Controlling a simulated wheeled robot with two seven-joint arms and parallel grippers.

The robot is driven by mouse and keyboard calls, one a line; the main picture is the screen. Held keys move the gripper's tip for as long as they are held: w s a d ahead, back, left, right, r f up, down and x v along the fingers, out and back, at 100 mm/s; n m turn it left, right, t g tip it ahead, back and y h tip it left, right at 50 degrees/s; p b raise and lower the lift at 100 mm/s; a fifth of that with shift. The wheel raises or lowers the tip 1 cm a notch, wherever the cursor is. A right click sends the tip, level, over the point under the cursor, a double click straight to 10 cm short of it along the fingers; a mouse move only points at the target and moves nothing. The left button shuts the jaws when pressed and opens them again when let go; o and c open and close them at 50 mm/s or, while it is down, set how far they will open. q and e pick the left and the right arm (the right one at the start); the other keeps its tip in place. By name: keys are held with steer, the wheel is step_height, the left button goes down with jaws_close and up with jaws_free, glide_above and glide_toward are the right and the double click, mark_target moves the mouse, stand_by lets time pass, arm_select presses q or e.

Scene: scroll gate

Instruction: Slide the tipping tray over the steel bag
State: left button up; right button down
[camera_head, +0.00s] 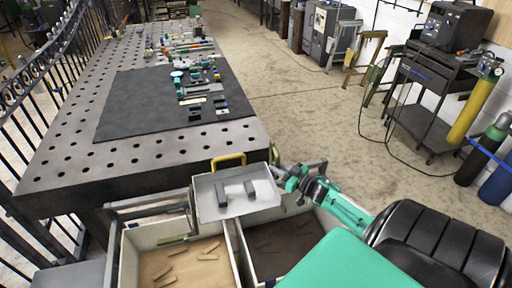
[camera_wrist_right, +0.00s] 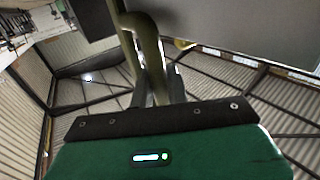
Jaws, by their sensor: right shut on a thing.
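The tipping tray (camera_head: 208,208) is a pale metal tray with a yellow handle (camera_head: 228,159) on its far side. The left bag (camera_head: 150,272) has a tan bottom with several brown strips; the right bag (camera_head: 292,250) is darker inside with several dark strips. I cannot tell which is the steel bag. My right gripper (camera_head: 288,178), at the tray's right side, is shut on an olive handle bar (camera_wrist_right: 148,42).
A perforated steel table (camera_head: 90,165) with a dark mat (camera_head: 140,105) and several small tools stands beyond the tray. A grey rail (camera_head: 150,203) runs left of the tray. A black fence stands at left. Open floor lies right; a cart (camera_head: 425,120) and gas cylinders (camera_head: 470,110) stand farther right.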

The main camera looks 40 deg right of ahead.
steer(key=s+d+b, duration=0.2)
steer(key=s+d, duration=0.2)
steer(key=d, duration=0.5)
steer(key=s+d+b, duration=0.1)
steer(key=s+d, duration=0.4)
steer(key=d, duration=0.4)
steer(key=shift+d+b, duration=0.35)
steer(key=c, duration=1.6)
jaws_free()
steer(key=shift+d, duration=0.1)
steer(key=shift+o, duration=0.8)
steer(key=shift+s+d, duration=0.1)
steer(key=shift+s, duration=0.05)
steer(key=s+d, duration=0.2)
steer(key=s, duration=1.1)
steer(key=shift+s+b, duration=0.35)
steer(key=shift+b, duration=0.1)
steer(key=shift+s+f, duration=0.1)
